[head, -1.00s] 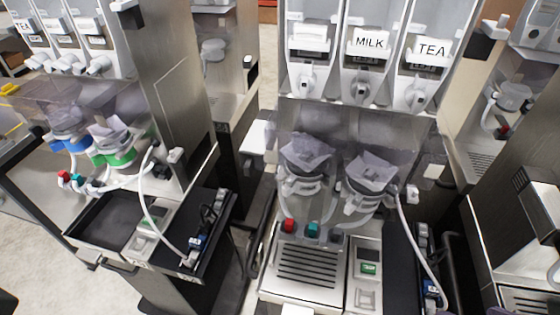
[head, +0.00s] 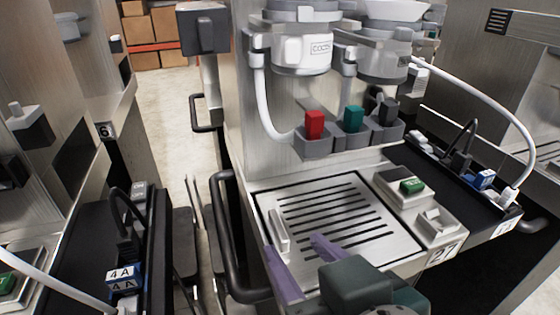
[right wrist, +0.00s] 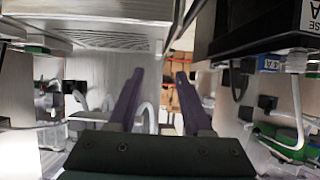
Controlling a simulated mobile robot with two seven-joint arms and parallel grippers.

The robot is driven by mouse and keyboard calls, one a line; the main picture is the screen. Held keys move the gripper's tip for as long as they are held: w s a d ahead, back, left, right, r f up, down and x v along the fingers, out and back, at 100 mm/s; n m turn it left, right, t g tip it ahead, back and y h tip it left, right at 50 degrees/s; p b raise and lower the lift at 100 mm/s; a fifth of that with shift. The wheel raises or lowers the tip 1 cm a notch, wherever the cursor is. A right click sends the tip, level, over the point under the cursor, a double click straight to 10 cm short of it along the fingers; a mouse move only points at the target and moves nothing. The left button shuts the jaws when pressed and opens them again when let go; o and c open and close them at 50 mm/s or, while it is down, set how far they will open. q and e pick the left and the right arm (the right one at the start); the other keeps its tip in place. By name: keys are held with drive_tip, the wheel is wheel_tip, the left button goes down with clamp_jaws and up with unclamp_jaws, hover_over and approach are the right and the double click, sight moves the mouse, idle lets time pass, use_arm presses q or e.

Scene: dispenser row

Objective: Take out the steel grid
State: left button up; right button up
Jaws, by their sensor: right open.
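The steel grid (head: 322,257) is a flat metal plate with dark slots, lying in the front shelf of the machine numbered 27. A small pale upright bar (head: 279,230) stands at its left side. My right gripper (head: 292,244), with purple fingers, is open and empty in front of the grid. In the picture its fingertips lie either side of the bar's lower end; I cannot tell whether they touch anything. The right wrist view shows the open fingers (right wrist: 160,73) with nothing between them and a slotted pale surface (right wrist: 105,12) at upper left. My left gripper is not in view.
Red, teal and dark spouts (head: 352,118) hang above the grid's back edge. A black curved handle (head: 228,235) stands left of the grid. A green-button panel (head: 412,187) and a black shelf with a white hose (head: 515,120) lie right. Another machine's label 4A (head: 122,274) is at left.

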sight(276, 219)
drive_tip(key=b+x, duration=0.1)
drive_tip(key=x, duration=0.7)
drive_tip(key=shift+w+d+b, duration=0.1)
drive_tip(key=shift+w+b, duration=0.05)
drive_tip(key=shift+b, duration=0.2)
drive_tip(key=shift+w+f, duration=0.25)
drive_tip(key=shift+w, duration=0.3)
drive_tip(key=shift+c, duration=0.3)
clamp_jaws()
drive_tip(key=shift+r, duration=0.15)
drive_tip(key=shift+r+p, duration=0.9)
drive_tip(key=shift+p, duration=0.05)
